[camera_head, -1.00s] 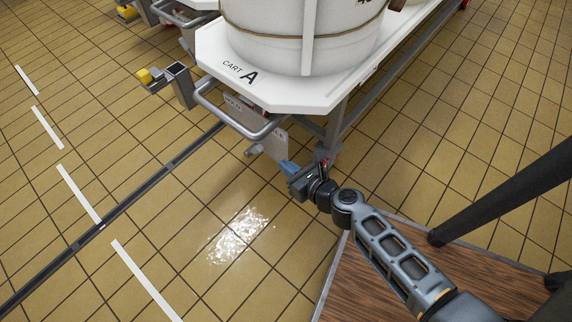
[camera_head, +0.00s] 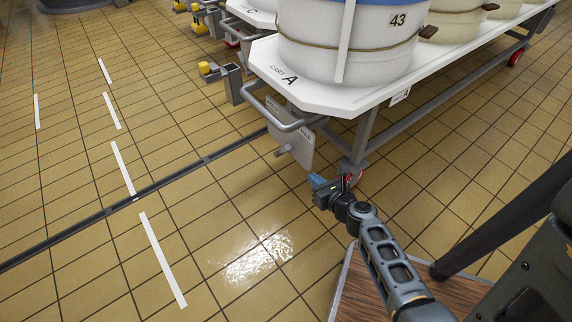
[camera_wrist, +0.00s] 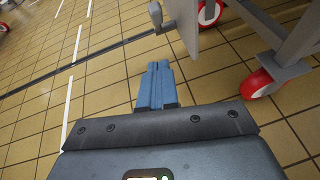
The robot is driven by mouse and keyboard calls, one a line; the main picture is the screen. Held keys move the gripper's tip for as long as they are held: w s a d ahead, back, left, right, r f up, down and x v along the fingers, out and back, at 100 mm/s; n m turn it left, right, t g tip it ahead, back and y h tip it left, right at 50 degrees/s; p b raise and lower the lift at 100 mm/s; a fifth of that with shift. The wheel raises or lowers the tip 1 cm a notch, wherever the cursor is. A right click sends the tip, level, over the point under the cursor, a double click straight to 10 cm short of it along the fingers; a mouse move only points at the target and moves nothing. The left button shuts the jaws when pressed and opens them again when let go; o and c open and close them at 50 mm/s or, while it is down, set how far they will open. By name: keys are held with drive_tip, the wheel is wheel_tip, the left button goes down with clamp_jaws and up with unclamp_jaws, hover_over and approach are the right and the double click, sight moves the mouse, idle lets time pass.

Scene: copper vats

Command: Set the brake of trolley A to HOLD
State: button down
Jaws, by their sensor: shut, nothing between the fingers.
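Trolley A (camera_head: 262,68) is a white-topped cart marked "CART A" at the upper middle of the head view. A grey brake plate (camera_head: 296,146) with lettering hangs below its front end; I read "HOLD" only faintly. A small lever knob (camera_head: 281,151) shows at the plate's lower left. In the wrist view the plate (camera_wrist: 182,22) is at the top and the lever (camera_wrist: 155,15) is beside its left edge. My gripper (camera_head: 316,182) is shut and empty, low and near side of the plate, apart from it. Its blue fingers (camera_wrist: 157,68) point toward the plate.
A red caster (camera_wrist: 262,84) and a cart leg stand close right of my fingers. A tubular handle (camera_head: 278,112) juts from the cart's front. A floor rail (camera_head: 175,175) runs diagonally. The tiled floor at left is clear.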

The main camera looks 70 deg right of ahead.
drive_tip(key=shift+w, duration=0.1)
drive_tip(key=b, duration=0.2)
approach(283, 150)
wheel_tip(283, 150, down, 2)
drive_tip(key=d, duration=0.2)
drive_tip(key=shift+w+d+r, duration=0.1)
drive_tip(key=shift+w+d, duration=0.2)
drive_tip(key=shift+w, duration=0.25)
drive_tip(key=shift+w+d, duration=0.35)
drive_tip(key=shift+w, duration=0.2)
drive_tip(key=w+d+r+p, duration=0.1)
drive_tip(key=w+r+p, duration=0.1)
drive_tip(key=shift+w+d+r+p, duration=0.1)
drive_tip(key=shift+d+r+p, duration=0.1)
drive_tip(key=shift+p, duration=0.2)
